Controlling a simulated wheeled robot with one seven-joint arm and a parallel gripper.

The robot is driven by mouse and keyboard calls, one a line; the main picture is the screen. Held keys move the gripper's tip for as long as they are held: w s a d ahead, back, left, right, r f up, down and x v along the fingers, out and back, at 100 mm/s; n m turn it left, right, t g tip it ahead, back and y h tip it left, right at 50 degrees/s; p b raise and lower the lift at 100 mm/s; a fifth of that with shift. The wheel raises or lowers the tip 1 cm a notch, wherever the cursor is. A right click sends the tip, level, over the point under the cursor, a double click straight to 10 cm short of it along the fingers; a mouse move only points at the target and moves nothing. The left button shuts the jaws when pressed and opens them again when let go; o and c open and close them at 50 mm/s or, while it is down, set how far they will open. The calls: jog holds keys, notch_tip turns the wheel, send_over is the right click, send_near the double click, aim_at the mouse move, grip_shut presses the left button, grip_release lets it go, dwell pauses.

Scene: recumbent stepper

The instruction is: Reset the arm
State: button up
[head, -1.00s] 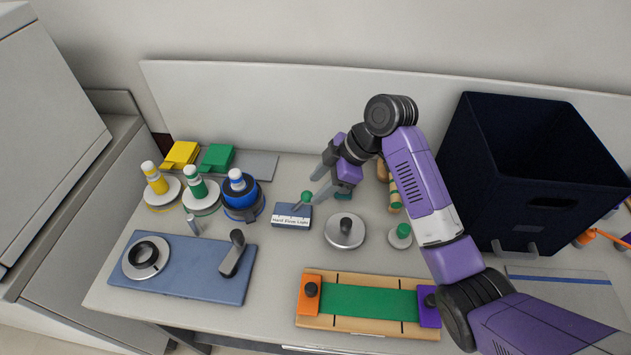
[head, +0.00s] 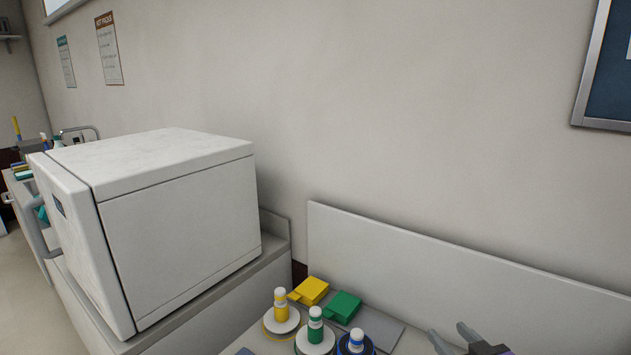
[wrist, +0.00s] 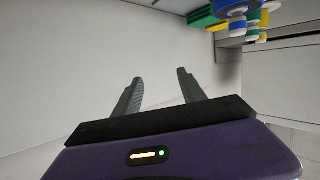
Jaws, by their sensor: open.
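My gripper (head: 456,339) shows only in part at the bottom right edge of the head view, with its two grey fingers pointing up and left. In the wrist view my gripper (wrist: 158,88) has its fingers spread apart, with nothing between them. The rest of my arm is below the head view's frame. The gripper is apart from the pegs and blocks on the bench.
Yellow (head: 281,307), green (head: 315,328) and blue (head: 356,342) pegs stand on round bases at the bottom. Behind them lie a yellow block (head: 311,291) and a green block (head: 343,307). A white cabinet (head: 180,220) with a handle stands left. A low panel (head: 450,275) backs the bench.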

jog(key=s+a+m, duration=0.1)
jog(key=s+a, duration=0.2)
jog(key=s, duration=1.9)
jog(key=s+a+f+m+h, duration=0.1)
jog(key=s+a, duration=0.3)
jog(key=s, duration=1.9)
jog(key=shift+f, duration=0.2)
jog(key=shift+a, duration=0.1)
